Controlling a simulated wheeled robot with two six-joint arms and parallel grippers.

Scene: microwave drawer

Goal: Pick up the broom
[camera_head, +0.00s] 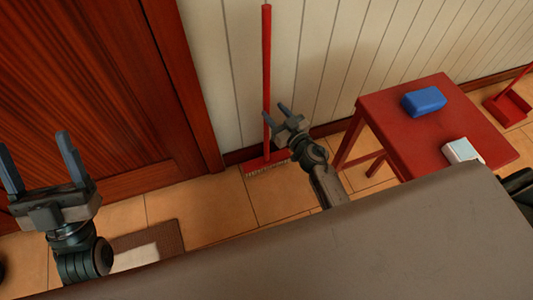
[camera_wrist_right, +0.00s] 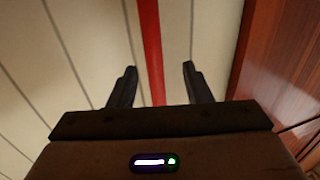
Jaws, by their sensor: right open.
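A broom with a red handle (camera_head: 266,60) stands upright against the pale panelled wall, its bristle head (camera_head: 266,164) on the tiled floor. My right gripper (camera_head: 279,112) is open and overlaps the lower part of the handle in the head view. In the right wrist view the red handle (camera_wrist_right: 150,50) shows between the two open fingers of the right gripper (camera_wrist_right: 158,85). Neither finger visibly touches it, and the depth between them is hard to tell. My left gripper (camera_head: 36,165) is open and empty in front of the wooden door.
A red stool (camera_head: 400,110) right of the broom carries a blue block (camera_head: 424,101) and a white box (camera_head: 461,150). A red dustpan (camera_head: 507,108) stands at the far right. A wooden door (camera_head: 85,90) is at left, with a mat (camera_head: 165,237) below.

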